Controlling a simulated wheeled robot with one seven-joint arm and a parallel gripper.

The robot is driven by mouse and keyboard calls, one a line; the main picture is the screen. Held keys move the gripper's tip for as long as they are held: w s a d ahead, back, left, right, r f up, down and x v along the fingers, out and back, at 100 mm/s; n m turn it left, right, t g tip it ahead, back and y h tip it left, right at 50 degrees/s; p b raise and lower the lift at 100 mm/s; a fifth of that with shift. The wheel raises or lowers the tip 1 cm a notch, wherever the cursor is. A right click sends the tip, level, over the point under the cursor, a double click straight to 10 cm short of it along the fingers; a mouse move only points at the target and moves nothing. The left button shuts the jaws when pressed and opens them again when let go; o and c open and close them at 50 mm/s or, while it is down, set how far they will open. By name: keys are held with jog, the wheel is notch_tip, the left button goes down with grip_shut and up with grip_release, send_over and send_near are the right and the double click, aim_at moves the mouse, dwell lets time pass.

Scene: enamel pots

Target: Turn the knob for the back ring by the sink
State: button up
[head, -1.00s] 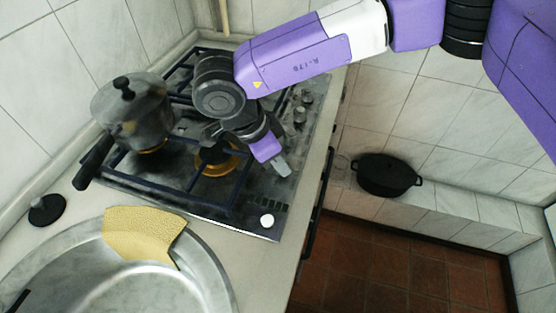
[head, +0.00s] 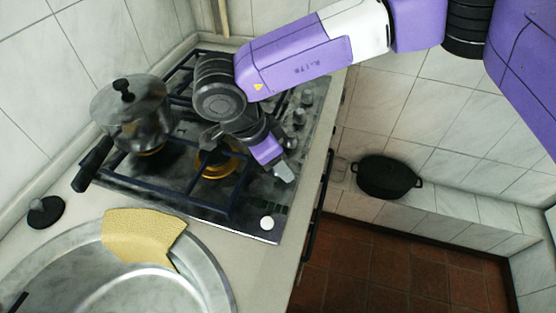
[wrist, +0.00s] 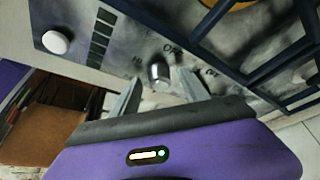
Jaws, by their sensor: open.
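My gripper (head: 280,168) hangs over the front edge of the hob, fingers open. In the head view that knob is hidden by my gripper. Other knobs (head: 299,117) show in a row along the hob's right side. The back ring by the sink is under a grey pot (head: 136,115); a bit of its brass burner shows below the pot.
The front ring by the sink (head: 217,162) is bare under the dark grate. A white button (head: 267,222) sits at the hob's near corner. The sink (head: 205,265) has a yellow cloth (head: 143,234) over its rim. A black pan (head: 386,176) stands on a ledge at the right.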

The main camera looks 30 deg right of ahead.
aim_at(267, 178)
jog(key=v, duration=0.7)
jog(key=shift+r, duration=0.35)
jog(key=shift+a, duration=0.15)
